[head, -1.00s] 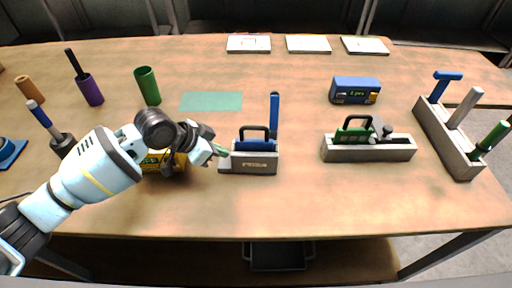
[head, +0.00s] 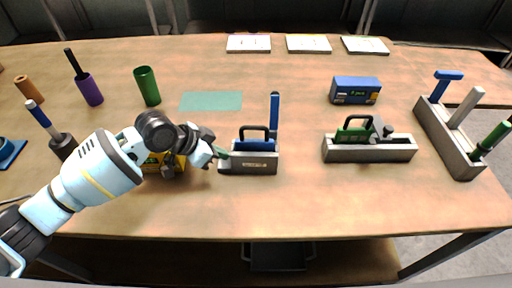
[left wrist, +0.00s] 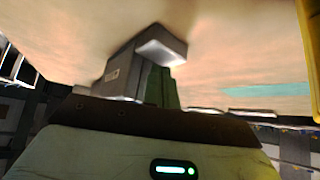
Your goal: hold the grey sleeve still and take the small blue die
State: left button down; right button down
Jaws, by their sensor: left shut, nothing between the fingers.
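The grey sleeve (head: 232,165) stands in the middle of the table in the head view. The small blue die (head: 254,146) sits in it, its black handle on top, with an upright blue piece at the back right. My left gripper (head: 222,154) is shut and empty, its greenish fingertips at the sleeve's left end. I cannot tell whether they touch it. In the left wrist view the sleeve (left wrist: 122,72) is just beyond the fingers (left wrist: 160,86); the die cannot be made out there. My right gripper is out of view.
A longer grey sleeve (head: 368,154) with a green die (head: 354,136) stands to the right. A blue box (head: 355,90) is behind it, and a grey rack (head: 449,140) at far right. A yellow box (head: 152,167) is partly hidden behind my left arm. The table front is clear.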

pick_arm(q)
jog(key=shift+f, duration=0.5)
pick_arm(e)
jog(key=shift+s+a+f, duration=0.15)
pick_arm(q)
jog(key=shift+s+f, duration=0.15)
jog(key=shift+f, duration=0.05)
dwell(0.6)
